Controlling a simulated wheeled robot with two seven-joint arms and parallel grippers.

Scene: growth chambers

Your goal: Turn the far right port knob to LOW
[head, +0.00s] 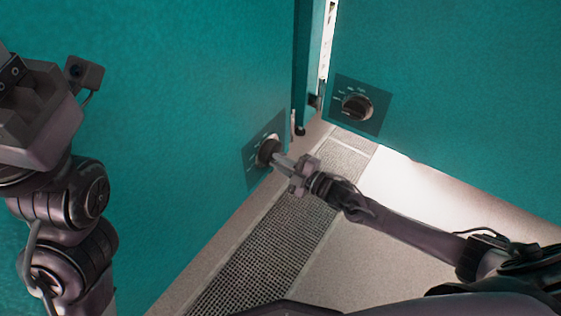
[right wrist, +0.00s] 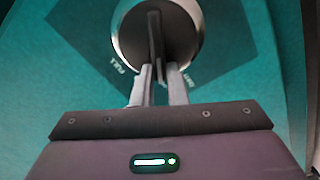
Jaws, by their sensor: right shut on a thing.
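A dark round knob (head: 266,148) sits on a dark label plate on the left teal chamber wall. My right gripper (head: 278,159) reaches it from the right. In the right wrist view the knob (right wrist: 156,38) has a pale rim and a raised dark bar, and my right gripper's fingers (right wrist: 160,80) are shut on that bar. The plate shows "FULL" at lower left and a word like "OFF" at lower right; other marks are hidden. My left gripper (head: 35,112) is at the upper left, its fingertips not clear, away from the knobs.
A second dark knob (head: 357,107) on a similar plate is on the right teal chamber wall (head: 460,110). A narrow gap lies between the two walls. A grey floor grating (head: 265,250) runs below, with open pale floor to its right.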

